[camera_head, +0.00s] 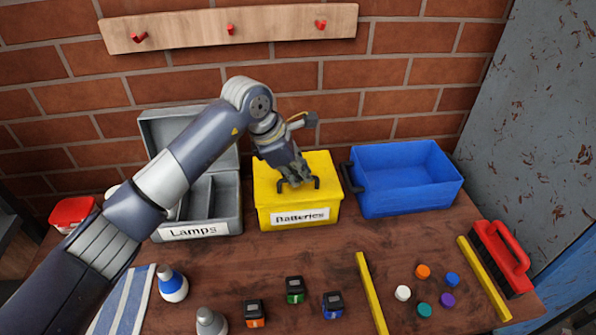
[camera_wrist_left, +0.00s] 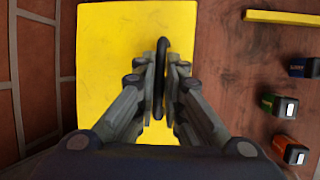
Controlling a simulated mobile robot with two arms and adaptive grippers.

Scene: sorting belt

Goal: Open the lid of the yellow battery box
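The yellow battery box (camera_head: 262,218), labelled "Batteries", stands at the back middle of the table with its lid (camera_head: 326,168) closed. The lid has a black handle (camera_head: 316,183) on top. My left gripper (camera_head: 296,182) reaches down to this handle from above. In the left wrist view the yellow lid (camera_wrist_left: 105,70) fills the middle, and the gripper's fingers (camera_wrist_left: 161,85) are closed in on both sides of the black handle (camera_wrist_left: 161,47). The fingers hide part of the handle. My right gripper is in neither view.
An open grey "Lamps" box (camera_head: 228,220) stands left of the yellow box, a blue crate (camera_head: 410,203) close on its right. The brick wall is behind. In front lie small batteries (camera_head: 295,291), yellow bars (camera_head: 371,292), coloured discs (camera_head: 423,271) and a red brush (camera_head: 507,256).

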